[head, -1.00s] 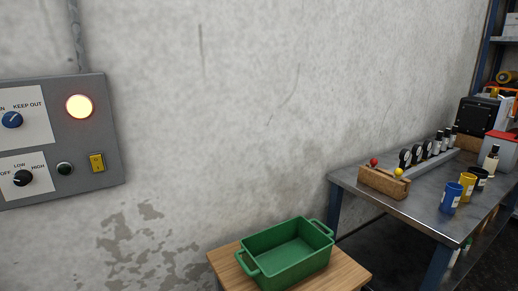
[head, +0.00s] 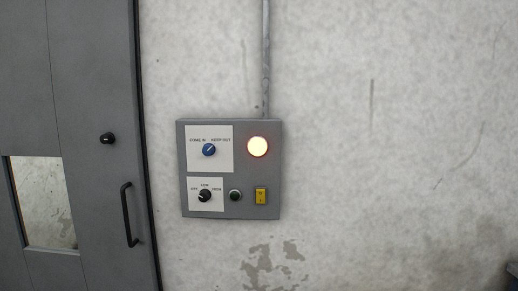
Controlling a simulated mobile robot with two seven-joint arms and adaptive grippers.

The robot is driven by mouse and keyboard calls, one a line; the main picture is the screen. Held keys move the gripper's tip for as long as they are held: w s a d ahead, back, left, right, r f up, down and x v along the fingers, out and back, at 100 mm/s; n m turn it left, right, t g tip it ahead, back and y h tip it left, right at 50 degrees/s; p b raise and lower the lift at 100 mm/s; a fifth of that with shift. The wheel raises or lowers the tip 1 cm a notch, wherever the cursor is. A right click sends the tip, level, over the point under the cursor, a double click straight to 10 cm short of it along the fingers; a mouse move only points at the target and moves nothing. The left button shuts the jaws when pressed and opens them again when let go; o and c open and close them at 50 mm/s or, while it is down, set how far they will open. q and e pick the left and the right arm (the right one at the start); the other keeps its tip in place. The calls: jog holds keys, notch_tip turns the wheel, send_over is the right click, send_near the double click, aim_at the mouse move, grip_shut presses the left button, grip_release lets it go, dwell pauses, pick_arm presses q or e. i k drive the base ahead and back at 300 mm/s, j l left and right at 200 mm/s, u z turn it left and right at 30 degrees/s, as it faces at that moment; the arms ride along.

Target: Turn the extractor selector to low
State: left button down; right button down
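The extractor selector (head: 204,196) is a small black knob on a white plate low on the left of a grey wall panel (head: 230,211). Its plate is marked OFF, LOW and HIGH from left to right. A pale mark on the knob seems to lie on its left, toward OFF, but it is too small to be sure. Neither of my grippers is in view, and nothing covers the knob.
The panel also bears a blue knob (head: 208,150), a lit lamp (head: 258,146), a dark green button (head: 235,195) and a yellow switch (head: 261,196). A grey door (head: 95,90) with a black handle (head: 129,214) stands left. Bare wall lies right.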

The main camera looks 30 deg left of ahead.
aim_at(205, 195)
jog(key=u, duration=1.25)
